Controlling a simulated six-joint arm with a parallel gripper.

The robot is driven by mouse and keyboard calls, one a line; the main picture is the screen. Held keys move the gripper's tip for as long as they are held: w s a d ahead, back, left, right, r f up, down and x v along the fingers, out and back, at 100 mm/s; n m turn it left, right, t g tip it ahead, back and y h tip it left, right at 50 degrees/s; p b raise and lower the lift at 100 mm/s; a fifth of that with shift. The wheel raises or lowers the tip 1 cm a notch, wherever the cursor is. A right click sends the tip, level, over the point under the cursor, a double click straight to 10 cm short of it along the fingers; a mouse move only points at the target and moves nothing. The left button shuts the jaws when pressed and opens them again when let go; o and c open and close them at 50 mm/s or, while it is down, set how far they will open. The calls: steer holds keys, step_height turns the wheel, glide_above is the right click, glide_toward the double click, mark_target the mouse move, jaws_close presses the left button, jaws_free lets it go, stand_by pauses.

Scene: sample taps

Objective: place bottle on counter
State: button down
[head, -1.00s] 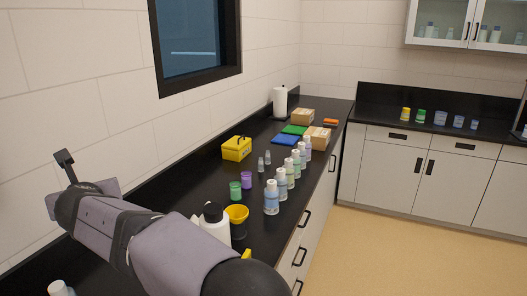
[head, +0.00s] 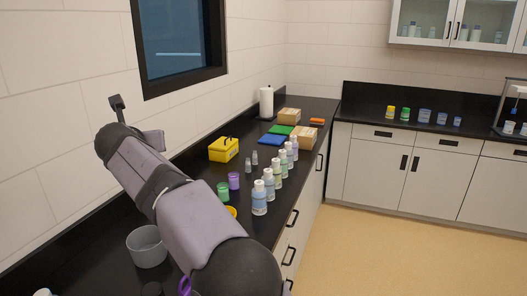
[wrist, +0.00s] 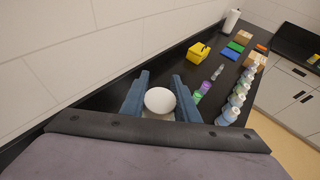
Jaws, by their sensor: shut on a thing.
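My gripper (wrist: 160,77) shows in the wrist view, its two blue-grey fingers on either side of a white round thing (wrist: 160,101). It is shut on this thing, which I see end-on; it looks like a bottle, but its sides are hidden. In the head view my arm hides the gripper and the held thing. The black counter (head: 205,170) runs along the left wall. A row of several white-capped bottles (head: 260,197) stands upright along its front edge, apart from the gripper.
On the counter are a grey cup (head: 147,247), a green cup (head: 223,191), a purple cup (head: 234,181), a yellow box (head: 223,149), a blue pad (head: 272,140) and a paper roll (head: 266,102). The stretch between the yellow box and the wall's far corner has bare patches.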

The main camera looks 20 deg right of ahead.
steer(key=d+m+g+h, duration=0.3)
steer(key=d+m+h, duration=0.45)
steer(key=d, duration=2.55)
step_height(320, 180, down, 28)
steer(key=shift+s+g+p, duration=0.3)
steer(key=shift+s+p, duration=0.05)
steer(key=shift+f+b, duration=0.15)
steer(key=shift+b, duration=0.15)
steer(key=c, duration=1.4)
jaws_free()
steer(key=shift+o, duration=0.2)
